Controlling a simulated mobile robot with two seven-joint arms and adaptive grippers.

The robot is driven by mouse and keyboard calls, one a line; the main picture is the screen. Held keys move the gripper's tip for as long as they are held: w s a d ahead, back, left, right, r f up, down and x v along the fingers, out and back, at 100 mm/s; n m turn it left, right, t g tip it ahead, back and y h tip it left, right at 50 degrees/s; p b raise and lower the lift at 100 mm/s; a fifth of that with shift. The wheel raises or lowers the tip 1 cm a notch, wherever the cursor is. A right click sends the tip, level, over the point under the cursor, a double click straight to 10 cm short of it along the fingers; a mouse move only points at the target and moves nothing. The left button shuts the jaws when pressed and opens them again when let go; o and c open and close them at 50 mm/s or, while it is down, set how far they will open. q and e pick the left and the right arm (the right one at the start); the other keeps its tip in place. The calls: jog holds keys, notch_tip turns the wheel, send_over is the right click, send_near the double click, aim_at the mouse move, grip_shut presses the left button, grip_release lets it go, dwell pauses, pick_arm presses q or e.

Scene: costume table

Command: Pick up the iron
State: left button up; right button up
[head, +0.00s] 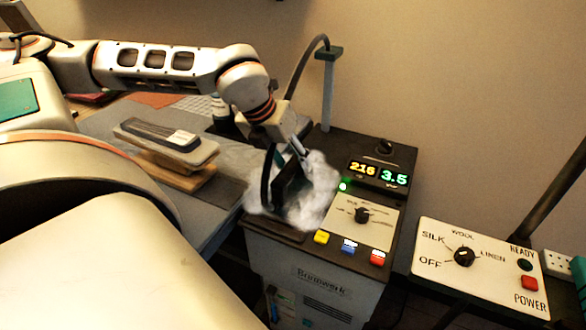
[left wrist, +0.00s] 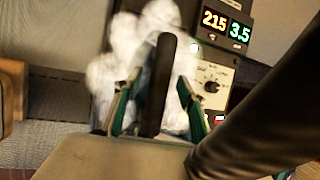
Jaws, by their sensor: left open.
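The dark iron (head: 289,187) sits in white steam on the left part of the steam station's top, partly hidden by steam and my arm. My left gripper (head: 298,158) reaches down over it from the upper left. In the left wrist view, a black bar (left wrist: 161,75), which looks like the iron's handle or cord, stands between the two green-edged fingers of the left gripper (left wrist: 156,98). The fingers are apart, with visible gaps on both sides of the bar. My right gripper is not in view.
The steam station (head: 330,262) has lit displays, a knob and coloured buttons. A cord post (head: 328,90) rises behind. A grey-topped wooden block (head: 172,168) holding a dark flat object stands left on the grey board (head: 105,122). A control panel (head: 440,262) is at right.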

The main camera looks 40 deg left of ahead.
pick_arm(q)
jog(key=shift+x, duration=0.95)
jog(key=shift+c, duration=0.4)
grip_shut()
jog(key=shift+r, duration=0.15)
jog(key=shift+w, duration=0.1)
